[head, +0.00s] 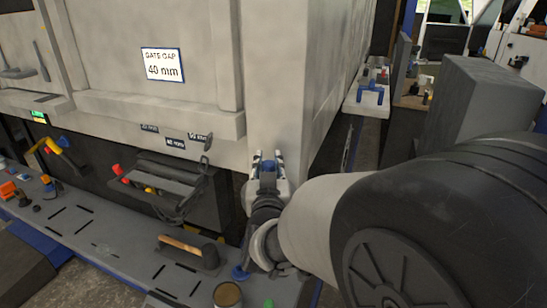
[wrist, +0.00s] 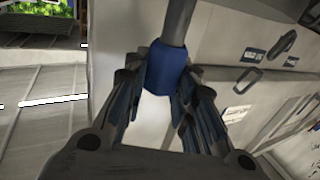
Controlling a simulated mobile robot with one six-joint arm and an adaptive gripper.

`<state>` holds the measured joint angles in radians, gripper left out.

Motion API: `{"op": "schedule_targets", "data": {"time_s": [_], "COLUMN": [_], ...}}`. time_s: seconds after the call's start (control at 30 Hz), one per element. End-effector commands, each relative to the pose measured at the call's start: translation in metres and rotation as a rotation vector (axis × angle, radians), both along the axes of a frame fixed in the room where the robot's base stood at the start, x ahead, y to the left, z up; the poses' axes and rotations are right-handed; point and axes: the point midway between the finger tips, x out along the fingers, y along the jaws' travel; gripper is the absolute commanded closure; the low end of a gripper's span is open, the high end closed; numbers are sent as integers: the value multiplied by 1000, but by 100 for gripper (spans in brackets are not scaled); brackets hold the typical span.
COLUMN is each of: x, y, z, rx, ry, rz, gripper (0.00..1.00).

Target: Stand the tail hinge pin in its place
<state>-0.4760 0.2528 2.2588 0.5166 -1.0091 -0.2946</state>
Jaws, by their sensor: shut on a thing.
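My gripper (head: 268,165) is at the lower corner of the large pale vehicle body, in the middle of the head view. It is shut on a pin with a blue collar (wrist: 165,66) and a grey shaft (wrist: 177,20), which I take to be the tail hinge pin. In the wrist view the collar sits between the two fingers, and the shaft runs up out of the picture. In the head view only a bit of blue shows between the fingers; the shaft is hidden. I cannot make out the pin's place in either view.
The pale body panel (head: 275,90) stands close around my gripper and carries a "GATE GAP 40 mm" sign (head: 162,65). Below runs a slotted grey bench (head: 100,245) with a wooden-handled tool (head: 182,245), a can (head: 227,295) and several small parts. A grey block (head: 490,100) stands at right.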

Motion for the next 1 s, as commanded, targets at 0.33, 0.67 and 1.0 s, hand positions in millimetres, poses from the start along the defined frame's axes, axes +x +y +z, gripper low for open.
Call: {"op": "schedule_targets", "data": {"time_s": [0.33,0.67,1.0], "x": [0,0,0], "y": [0,0,0], "z": [-34,-34,-34], "rx": [0,-1,-1], "ry": [1,3,3], "rz": [0,0,0], "gripper": [100,64,55]}}
